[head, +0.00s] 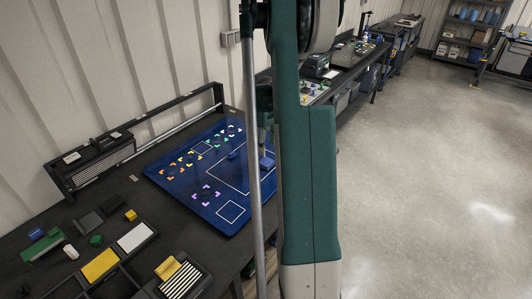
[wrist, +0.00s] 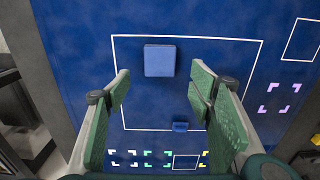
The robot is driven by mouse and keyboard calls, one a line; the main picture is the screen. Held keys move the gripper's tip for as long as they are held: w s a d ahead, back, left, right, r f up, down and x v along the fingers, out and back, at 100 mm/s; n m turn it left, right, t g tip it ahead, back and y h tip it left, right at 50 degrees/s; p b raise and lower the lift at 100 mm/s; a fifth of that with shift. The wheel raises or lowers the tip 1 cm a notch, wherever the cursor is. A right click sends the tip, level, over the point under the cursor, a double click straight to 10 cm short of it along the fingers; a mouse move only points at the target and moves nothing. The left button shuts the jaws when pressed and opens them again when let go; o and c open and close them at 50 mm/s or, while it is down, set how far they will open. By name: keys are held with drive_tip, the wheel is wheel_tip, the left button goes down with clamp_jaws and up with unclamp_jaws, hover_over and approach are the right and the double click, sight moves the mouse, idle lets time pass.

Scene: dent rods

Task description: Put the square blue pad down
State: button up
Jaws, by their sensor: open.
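The square blue pad (wrist: 160,60) lies on the dark blue mat (wrist: 75,40), inside a large white rectangle outline, near that outline's upper edge in the wrist view. In the head view the pad (head: 268,163) shows just right of a grey pole of mine. My gripper (wrist: 160,86) is open, its green fingers wide apart on either side, with the pad beyond their tips and clear of both. Contact with the pad is not visible. My arm hides most of the gripper in the head view.
Coloured corner marks and smaller white outlines surround the rectangle. Left on the black bench are a yellow panel (head: 100,265), a white panel (head: 135,237) and several small blocks.

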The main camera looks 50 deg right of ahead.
drive_tip(key=shift+r, duration=1.4)
drive_tip(key=w+a+r+t, duration=0.1)
drive_tip(key=a+r, duration=0.5)
drive_tip(key=a, duration=0.4)
drive_tip(key=w+a+r+t+h, duration=0.1)
drive_tip(key=a+r, duration=0.4)
drive_tip(key=a, duration=0.6)
drive_tip(key=w+a+r+t, duration=0.1)
drive_tip(key=a+r, duration=0.5)
drive_tip(key=a, duration=0.4)
drive_tip(key=s+a+r+t, duration=0.15)
drive_tip(key=s+a, duration=0.25)
drive_tip(key=a, duration=0.5)
drive_tip(key=s+a+r, duration=0.2)
drive_tip(key=s+a, duration=0.1)
drive_tip(key=a, duration=0.5)
drive_tip(key=s+a+f+t+y, duration=0.1)
drive_tip(key=s+a+f+t, duration=0.1)
drive_tip(key=s+a, duration=0.9)
drive_tip(key=a, duration=0.3)
drive_tip(key=shift+f+t, duration=0.15)
drive_tip(key=shift+t, duration=0.2)
drive_tip(key=shift+s+f, duration=0.1)
